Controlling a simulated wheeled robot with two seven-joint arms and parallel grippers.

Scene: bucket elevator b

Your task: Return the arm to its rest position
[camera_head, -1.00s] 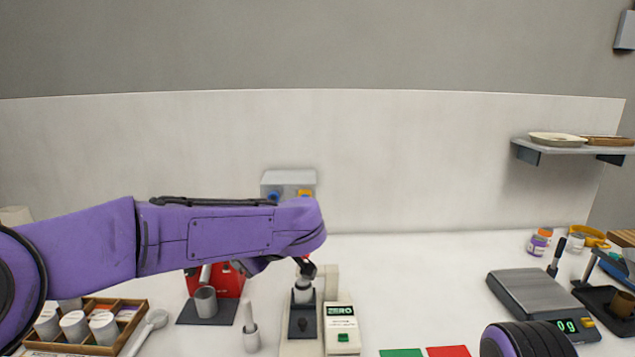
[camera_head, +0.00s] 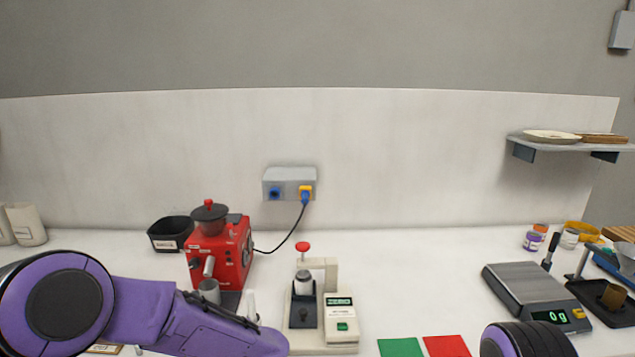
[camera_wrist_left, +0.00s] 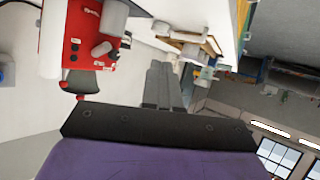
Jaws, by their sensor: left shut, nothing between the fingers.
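My purple left arm (camera_head: 170,318) comes in at the lower left of the head view and slopes down to the bottom edge. Its gripper is out of the head view. In the left wrist view my left gripper (camera_wrist_left: 163,72) shows two grey fingers close together, shut and empty. A red machine (camera_wrist_left: 90,42) appears to the left of the fingers there. My right gripper is not in view; only a purple and black part of my right arm (camera_head: 527,340) shows at the bottom right of the head view.
The red machine (camera_head: 232,262) with a dark hopper stands behind my left arm. A beige tester (camera_head: 340,318) with a red knob stands right of the forearm. Green (camera_head: 400,347) and red (camera_head: 446,346) mats lie at the front. A scale (camera_head: 530,290) stands at right.

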